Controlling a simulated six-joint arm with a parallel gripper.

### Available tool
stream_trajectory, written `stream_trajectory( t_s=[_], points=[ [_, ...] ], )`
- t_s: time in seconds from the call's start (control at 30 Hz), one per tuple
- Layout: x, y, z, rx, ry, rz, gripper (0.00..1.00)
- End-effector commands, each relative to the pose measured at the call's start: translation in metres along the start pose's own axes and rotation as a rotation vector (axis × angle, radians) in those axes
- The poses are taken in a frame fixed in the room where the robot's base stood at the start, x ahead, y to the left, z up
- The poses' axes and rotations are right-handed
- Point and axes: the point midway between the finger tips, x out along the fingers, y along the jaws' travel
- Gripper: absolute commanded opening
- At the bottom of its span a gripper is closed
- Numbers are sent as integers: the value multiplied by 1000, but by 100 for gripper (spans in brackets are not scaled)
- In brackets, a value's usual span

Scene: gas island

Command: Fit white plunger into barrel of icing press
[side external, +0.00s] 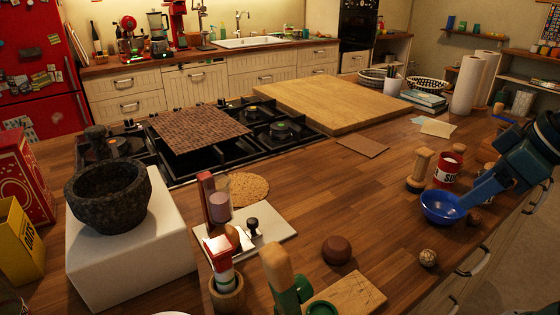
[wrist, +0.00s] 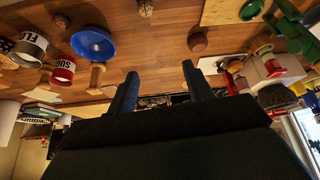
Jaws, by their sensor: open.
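My gripper (wrist: 160,70) is open and empty in the wrist view, its two blue fingers apart. In the side view my blue arm comes in from the right, its end overlapping the blue bowl in the picture. A pale tray (side external: 275,243) lies on the counter left of centre, with small white pieces and a dark knob (side external: 253,225) on it. By it stands an upright holder with a pinkish translucent cylinder (side external: 220,207). A red-and-white piece (side external: 222,258) stands in a wooden cup (side external: 227,292). I cannot tell for sure which are the press barrel and white plunger.
A blue bowl (side external: 440,207), a sugar tin (side external: 448,170) and a wooden-handled tool (side external: 420,170) stand at the right. A brown ball (side external: 336,250) and a walnut (side external: 428,257) lie in front. A stone mortar (side external: 108,200) sits on a white block (side external: 130,250). The middle counter is mostly clear.

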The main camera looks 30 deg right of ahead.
Motion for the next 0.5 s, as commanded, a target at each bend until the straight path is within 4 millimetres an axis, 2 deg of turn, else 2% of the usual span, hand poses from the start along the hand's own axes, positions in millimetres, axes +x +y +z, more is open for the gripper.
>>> stream_trajectory(
  t_s=[0.5],
  points=[
    [55, -65, -78, -479, 30, -299, 51]
  ],
)
